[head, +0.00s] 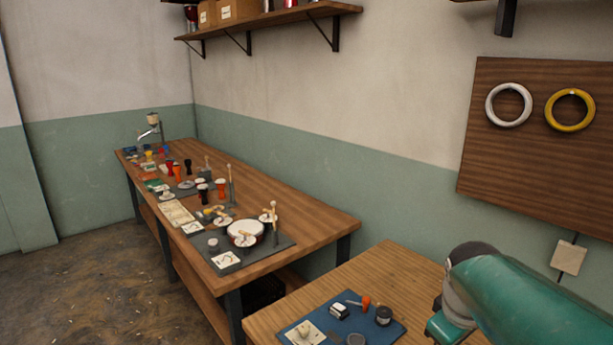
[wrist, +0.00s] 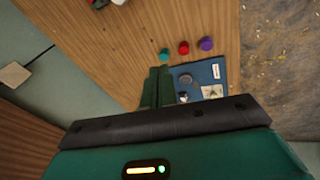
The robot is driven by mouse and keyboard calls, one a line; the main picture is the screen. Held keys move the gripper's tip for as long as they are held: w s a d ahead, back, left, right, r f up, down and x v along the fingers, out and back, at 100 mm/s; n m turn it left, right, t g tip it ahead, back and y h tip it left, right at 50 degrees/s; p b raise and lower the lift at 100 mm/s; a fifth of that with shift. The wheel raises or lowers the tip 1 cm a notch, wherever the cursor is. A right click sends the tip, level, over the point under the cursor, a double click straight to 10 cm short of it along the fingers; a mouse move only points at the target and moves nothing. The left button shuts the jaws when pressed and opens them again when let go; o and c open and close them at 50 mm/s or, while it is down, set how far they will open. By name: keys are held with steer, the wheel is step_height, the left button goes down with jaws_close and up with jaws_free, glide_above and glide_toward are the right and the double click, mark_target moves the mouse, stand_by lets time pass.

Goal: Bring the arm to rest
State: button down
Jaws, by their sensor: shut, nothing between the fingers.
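My gripper (wrist: 158,70) shows in the wrist view as two green fingers lying side by side, shut and empty. Beyond the fingers is the near wooden table (wrist: 120,65), with a blue mat (wrist: 217,70) just to their right. In the head view my green arm fills the lower right corner, over the right side of the near table (head: 400,268). The fingertips cannot be made out there.
The blue mat (head: 385,335) holds several small items. Teal (wrist: 164,54), red (wrist: 183,47) and purple (wrist: 206,43) pieces stand beside it. A long bench (head: 310,222) carries goblet drums and a round drum (head: 245,232). A ring board (head: 540,150) hangs on the wall.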

steer(key=s+a+r+m+t+y, duration=0.1)
steer(key=s+a+m, duration=0.4)
steer(key=s+a, duration=0.5)
steer(key=shift+s+a+r+m+t+y, duration=0.3)
steer(key=shift+s+a+t+y, duration=0.15)
steer(key=shift+t, duration=0.45)
steer(key=shift+w, duration=0.1)
steer(key=w+d+f+m+g+h, duration=0.1)
steer(key=w+d+f+m+g, duration=0.15)
steer(key=w+d, duration=0.55)
steer(key=w+d+f+m+g+h, duration=0.1)
steer(key=w+d+f+m, duration=0.15)
steer(key=w+d, duration=0.5)
steer(key=d+f+m+g+y, duration=0.1)
steer(key=d+f+m, duration=0.1)
steer(key=d+f, duration=0.35)
steer(key=d+f+m, duration=0.1)
steer(key=d+f, duration=0.2)
steer(key=d, duration=0.6)
steer(key=d+f+m+g+y, duration=0.1)
steer(key=d+f+m, duration=0.1)
steer(key=d+f, duration=0.35)
steer(key=shift+w+d+f, duration=0.1)
steer(key=shift+d+f, duration=0.2)
steer(key=shift+f, duration=0.6)
steer(key=shift+d+f, duration=0.25)
steer(key=shift+f, duration=0.65)
steer(key=shift+w+d+f, duration=0.1)
steer(key=shift+d+f, duration=0.2)
steer(key=shift+f, duration=0.6)
